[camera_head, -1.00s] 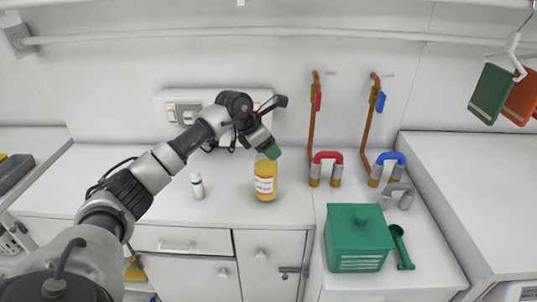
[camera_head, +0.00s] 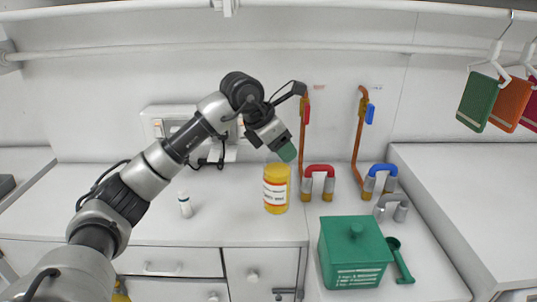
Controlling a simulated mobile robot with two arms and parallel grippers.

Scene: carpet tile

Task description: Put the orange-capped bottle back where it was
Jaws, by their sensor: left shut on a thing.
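The orange-capped bottle (camera_head: 276,189) is a yellow-orange bottle with a white printed label. It is upright near the middle of the view, over the white counter (camera_head: 235,222). My left gripper (camera_head: 286,153), with green fingertips, comes down from the upper left and is shut on the top of the bottle. The fingertips partly hide the cap. I cannot tell exactly how much gap there is between the bottle's base and the counter. My right gripper is not in view.
A small white bottle (camera_head: 185,204) stands to the left. Red (camera_head: 319,170) and blue (camera_head: 383,170) pipe handles stand to the right. A green box (camera_head: 355,250) and green scoop (camera_head: 399,260) lie farther right. Free counter lies between the two bottles.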

